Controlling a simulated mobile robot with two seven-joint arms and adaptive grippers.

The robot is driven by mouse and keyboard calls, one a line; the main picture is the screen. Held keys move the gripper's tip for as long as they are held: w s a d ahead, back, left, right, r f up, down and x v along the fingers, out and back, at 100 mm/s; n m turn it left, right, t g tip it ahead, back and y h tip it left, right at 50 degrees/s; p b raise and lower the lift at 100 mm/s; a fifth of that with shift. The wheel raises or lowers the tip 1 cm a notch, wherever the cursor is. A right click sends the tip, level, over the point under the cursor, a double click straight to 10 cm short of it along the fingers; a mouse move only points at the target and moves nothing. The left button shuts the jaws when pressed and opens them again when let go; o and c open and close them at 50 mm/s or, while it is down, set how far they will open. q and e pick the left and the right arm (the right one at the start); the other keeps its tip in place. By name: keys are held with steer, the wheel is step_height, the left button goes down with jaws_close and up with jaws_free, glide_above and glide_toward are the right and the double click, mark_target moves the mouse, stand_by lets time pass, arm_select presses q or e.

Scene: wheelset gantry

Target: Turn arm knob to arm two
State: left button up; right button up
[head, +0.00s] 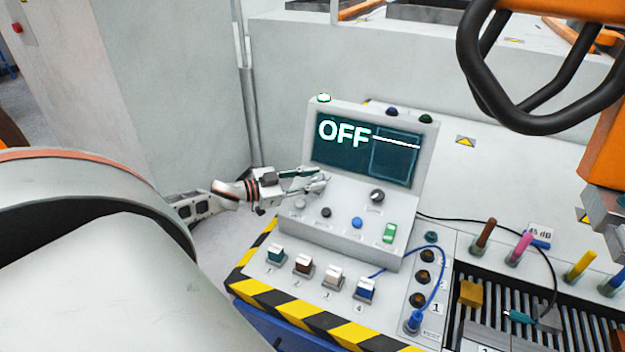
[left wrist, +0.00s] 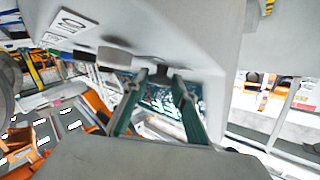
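The control console (head: 345,240) has a sloped panel and a screen (head: 366,155) that reads "OFF". A black knob (head: 377,195) with a pale mark sits below the screen on the right. My left gripper (head: 322,176) reaches in from the left, at the panel's left side just under the screen. Its fingers are apart. In the left wrist view a dark knob (left wrist: 160,73) shows between the two green-sided fingertips (left wrist: 159,77); I cannot tell whether they touch it. In the head view the gripper hides that spot. My right gripper is not in view.
Lower on the panel are a grey knob (head: 300,204), a small black knob (head: 326,213), a blue button (head: 357,222) and a green switch (head: 389,233). Several coloured switches stand in front. A blue cable (head: 443,285) loops at the right. A black handwheel (head: 540,122) hangs upper right.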

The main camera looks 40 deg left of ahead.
arm_select(q)
steer(key=shift+o, duration=1.2)
steer(key=shift+s+a, duration=0.2)
steer(key=shift+s, duration=0.3)
steer(key=v, duration=0.8)
steer(key=shift+s+a, duration=0.15)
steer(key=shift+s, duration=0.25)
steer(key=shift+v, duration=1.05)
steer(key=shift+r, duration=0.1)
